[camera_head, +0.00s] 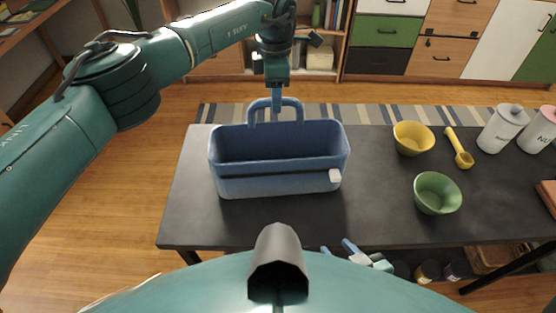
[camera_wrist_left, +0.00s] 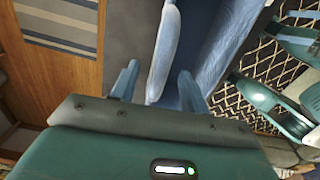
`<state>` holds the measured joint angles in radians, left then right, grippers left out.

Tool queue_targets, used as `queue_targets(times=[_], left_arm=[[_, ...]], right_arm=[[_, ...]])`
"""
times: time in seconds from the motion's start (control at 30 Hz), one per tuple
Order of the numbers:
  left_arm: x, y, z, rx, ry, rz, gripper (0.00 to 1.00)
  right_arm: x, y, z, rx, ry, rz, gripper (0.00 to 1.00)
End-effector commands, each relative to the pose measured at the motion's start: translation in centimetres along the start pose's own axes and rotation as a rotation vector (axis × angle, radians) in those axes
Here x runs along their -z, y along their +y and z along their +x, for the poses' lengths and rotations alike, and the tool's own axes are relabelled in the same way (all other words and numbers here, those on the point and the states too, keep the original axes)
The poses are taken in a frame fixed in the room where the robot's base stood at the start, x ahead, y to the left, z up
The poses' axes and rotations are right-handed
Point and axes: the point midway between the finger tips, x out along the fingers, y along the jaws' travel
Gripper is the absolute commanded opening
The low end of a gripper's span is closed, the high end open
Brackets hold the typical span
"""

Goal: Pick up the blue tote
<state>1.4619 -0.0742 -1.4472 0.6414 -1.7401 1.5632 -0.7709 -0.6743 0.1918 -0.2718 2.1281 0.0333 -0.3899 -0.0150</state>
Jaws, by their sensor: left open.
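The blue tote (camera_head: 280,183) stands upright on the dark table, an open bin with a raised handle loop at its far side and a small white block on its near right corner. My left gripper (camera_head: 276,104) hangs over the handle from above, fingers down. In the left wrist view my left gripper (camera_wrist_left: 158,87) is open, its two blue fingers apart with the tote's handle (camera_wrist_left: 166,45) between or just beyond them; contact cannot be told. My right gripper (camera_head: 340,251) shows low at the table's near edge, its fingers apart and empty, partly hidden by my body.
The dark table (camera_head: 376,185) also holds a yellow bowl (camera_head: 413,141), a green bowl (camera_head: 436,194), a yellow scoop (camera_head: 459,149) and white canisters (camera_head: 502,130) at right. Cabinets (camera_head: 388,31) stand behind. The table is bare between the tote and the bowls.

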Motion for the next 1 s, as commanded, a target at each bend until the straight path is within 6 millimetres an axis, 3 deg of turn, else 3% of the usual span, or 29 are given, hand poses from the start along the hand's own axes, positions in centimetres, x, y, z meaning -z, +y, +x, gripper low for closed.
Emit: queue_targets(times=[0.1, 0.4, 0.93, 1.0], left_arm=[[-0.15, -0.02, 1.62, -0.001, 0.000, 0.001, 0.45], [-0.15, 0.00, 1.79, -0.002, -0.001, 0.001, 0.45], [-0.16, -0.01, 1.77, -0.001, -0.001, 0.002, 0.01], [-0.18, 0.00, 1.72, -0.002, -0.001, 0.002, 0.00]], right_arm=[[-0.66, -0.06, 0.48, 0.005, 0.005, 0.016, 0.36], [-0.49, 0.22, 0.50, -0.003, 0.008, 0.027, 0.36], [-0.39, 0.15, 0.54, -0.005, 0.010, 0.031, 0.36], [-0.38, 0.14, 0.54, -0.004, 0.010, 0.031, 0.36]])
